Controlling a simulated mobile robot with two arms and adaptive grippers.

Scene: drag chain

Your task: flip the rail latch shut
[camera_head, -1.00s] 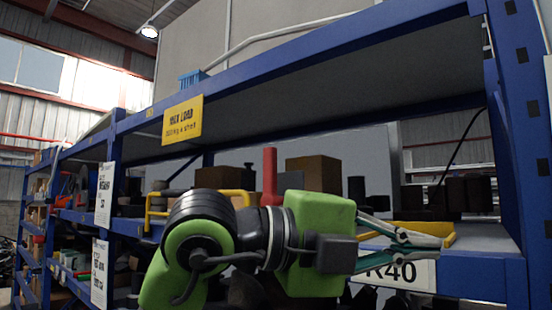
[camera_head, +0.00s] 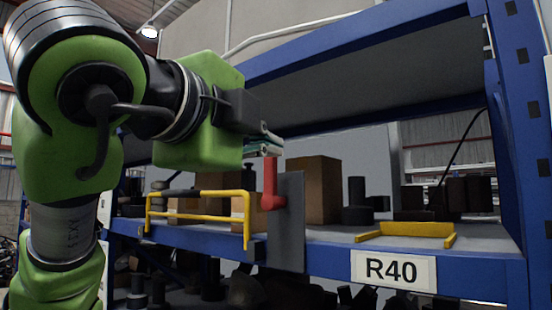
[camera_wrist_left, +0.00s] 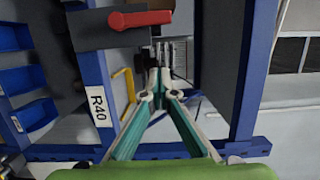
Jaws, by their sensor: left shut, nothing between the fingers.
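The red rail latch (camera_head: 270,186) stands upright on a grey plate (camera_head: 287,222) at the shelf's front edge. The yellow rail (camera_head: 200,216) runs left from the latch. My left gripper (camera_head: 278,142) is shut and empty, just above the top of the latch in the head view, apart from it as far as I can tell. In the wrist view the shut fingertips (camera_wrist_left: 160,82) point toward the shelf, and the red latch (camera_wrist_left: 141,20) is at the top, clear of them. My right gripper is not in view.
A yellow bracket (camera_head: 408,230) lies on the shelf above the R40 label (camera_head: 393,269). Brown boxes (camera_head: 313,188) and dark cylinders (camera_head: 357,190) stand behind the latch. A blue upright (camera_head: 520,120) closes the right side. An upper shelf hangs overhead.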

